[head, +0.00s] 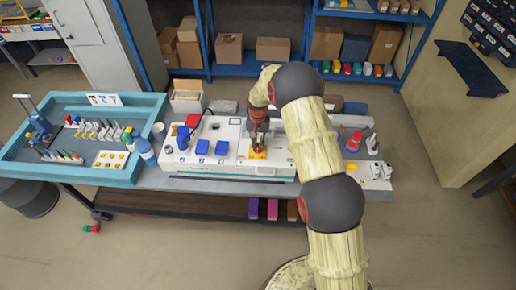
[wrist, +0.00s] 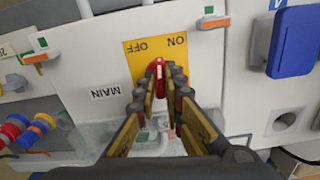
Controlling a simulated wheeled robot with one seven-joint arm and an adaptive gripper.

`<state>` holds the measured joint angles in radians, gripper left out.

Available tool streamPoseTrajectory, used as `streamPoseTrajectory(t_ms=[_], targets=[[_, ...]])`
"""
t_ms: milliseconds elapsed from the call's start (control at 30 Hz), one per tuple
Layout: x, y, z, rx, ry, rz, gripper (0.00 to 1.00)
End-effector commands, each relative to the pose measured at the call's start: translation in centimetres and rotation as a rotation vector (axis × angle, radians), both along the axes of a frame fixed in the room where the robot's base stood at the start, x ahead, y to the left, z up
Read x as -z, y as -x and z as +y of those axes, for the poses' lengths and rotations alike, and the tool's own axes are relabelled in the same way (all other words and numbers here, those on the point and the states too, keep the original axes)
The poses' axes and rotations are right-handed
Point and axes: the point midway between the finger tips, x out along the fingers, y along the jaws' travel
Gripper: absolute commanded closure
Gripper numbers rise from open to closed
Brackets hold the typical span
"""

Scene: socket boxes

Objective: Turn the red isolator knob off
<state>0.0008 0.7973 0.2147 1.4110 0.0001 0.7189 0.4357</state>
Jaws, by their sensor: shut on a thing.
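The red isolator knob (wrist: 153,78) sits on a yellow plate (wrist: 137,63) marked ON and OFF, with a MAIN label beside it. In the wrist view the knob's long side runs roughly up the picture, with a pale mark on it. My gripper (wrist: 160,88) has its fingers on both sides of the knob and is shut on it; the fingers hide part of it. In the head view my gripper (head: 258,143) is over the yellow plate (head: 258,155) on the white socket box (head: 237,158).
Blue socket covers (head: 202,147) line the box left of the plate; one (wrist: 295,42) is near in the wrist view. A bottle (head: 146,150) and a teal tray (head: 62,172) are at left. A red-topped item (head: 353,142) stands right of my arm.

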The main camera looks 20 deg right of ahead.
Motion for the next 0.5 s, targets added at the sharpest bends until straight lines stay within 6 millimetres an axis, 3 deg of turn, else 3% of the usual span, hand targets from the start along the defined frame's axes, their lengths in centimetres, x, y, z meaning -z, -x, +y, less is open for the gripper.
streamPoseTrajectory(t_ms=[500], targets=[[0.02,-0.13,0.0,-0.489,0.0,-0.003,1.0]])
